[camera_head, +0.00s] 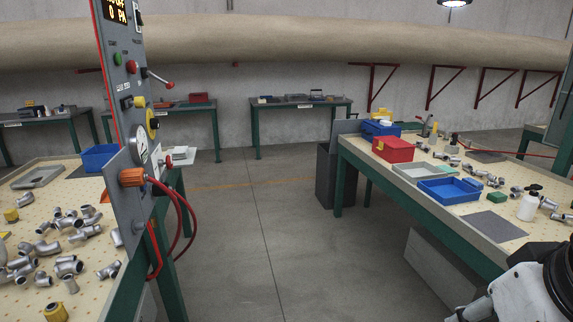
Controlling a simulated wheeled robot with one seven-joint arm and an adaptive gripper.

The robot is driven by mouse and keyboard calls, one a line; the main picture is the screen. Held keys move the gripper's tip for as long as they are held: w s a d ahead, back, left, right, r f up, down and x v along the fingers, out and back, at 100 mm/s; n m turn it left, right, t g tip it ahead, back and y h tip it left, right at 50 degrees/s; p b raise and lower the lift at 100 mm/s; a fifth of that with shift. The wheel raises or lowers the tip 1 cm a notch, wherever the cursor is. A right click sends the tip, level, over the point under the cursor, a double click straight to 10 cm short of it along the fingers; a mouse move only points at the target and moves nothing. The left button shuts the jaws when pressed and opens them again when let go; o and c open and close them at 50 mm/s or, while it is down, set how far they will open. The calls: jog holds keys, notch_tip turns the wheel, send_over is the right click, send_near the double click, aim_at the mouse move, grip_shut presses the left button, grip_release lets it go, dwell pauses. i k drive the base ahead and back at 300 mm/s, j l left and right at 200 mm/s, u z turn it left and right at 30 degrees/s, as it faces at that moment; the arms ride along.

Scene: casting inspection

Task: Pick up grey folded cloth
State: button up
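No cloth with clear folds can be made out. A flat dark grey piece (493,226) lies on the near part of the right table, beside the blue tray and a white bottle. A second flat grey piece (487,156) lies farther back on that table. A third dark grey piece (80,172) lies at the back of the left table, partly hidden by a blue bin. I cannot tell which of these is the folded cloth. Part of my arm shows at the lower right, close to the right table; my gripper cannot be made out.
The right table (440,207) holds a red box (393,149), a blue tray (449,191), a white bottle (528,206) and several metal fittings. A grey upright panel (128,190) with red hoses stands at the left table. The floor (285,220) between the tables is clear.

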aim_at(179, 153)
jog(key=i+u, duration=0.25)
jog(key=i, duration=0.7)
jog(key=i+l+u, duration=0.2)
jog(key=i, duration=0.75)
jog(key=i+u, duration=0.4)
jog(key=i, duration=0.45)
jog(key=i+l+u, duration=0.1)
jog(key=i+u, duration=0.3)
jog(key=i, duration=0.4)
